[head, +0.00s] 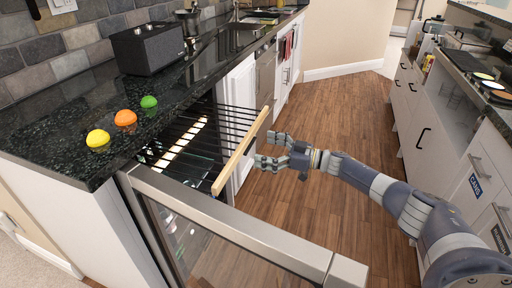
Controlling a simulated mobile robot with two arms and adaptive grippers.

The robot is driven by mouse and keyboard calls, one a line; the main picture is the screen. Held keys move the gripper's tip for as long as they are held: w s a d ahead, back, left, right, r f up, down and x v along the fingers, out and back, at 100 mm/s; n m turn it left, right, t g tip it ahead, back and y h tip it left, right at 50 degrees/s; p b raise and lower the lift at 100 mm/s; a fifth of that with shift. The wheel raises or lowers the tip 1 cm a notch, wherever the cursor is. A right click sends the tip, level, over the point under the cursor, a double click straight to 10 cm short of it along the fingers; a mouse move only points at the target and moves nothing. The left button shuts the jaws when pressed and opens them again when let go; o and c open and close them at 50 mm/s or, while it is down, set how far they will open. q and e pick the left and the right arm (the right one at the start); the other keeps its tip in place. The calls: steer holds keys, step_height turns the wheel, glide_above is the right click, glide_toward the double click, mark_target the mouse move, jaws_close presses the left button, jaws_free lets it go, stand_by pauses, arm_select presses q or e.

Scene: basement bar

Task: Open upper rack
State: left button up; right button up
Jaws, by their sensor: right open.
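The upper rack (243,149) has a light wooden front strip and dark wire rods. It stands out of a lit under-counter cooler (180,148), beyond the cabinet front. The cooler's glass door (230,222), with a steel frame, is swung open in the foreground. My right gripper (267,149) is open and empty, with its fingers pointing left toward the wooden strip. It is just right of the strip; I cannot tell whether they touch. Lower racks are mostly hidden behind the door and the upper rack. My left gripper is not in view.
The dark counter (50,128) above the cooler holds yellow (98,138), orange (125,117) and green (149,101) fruit-like items and a black speaker box (148,48). White cabinets (440,130) line the right side. The wooden floor (330,115) between is clear.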

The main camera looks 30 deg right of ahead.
steer(key=v, duration=0.9)
steer(key=shift+r, duration=0.1)
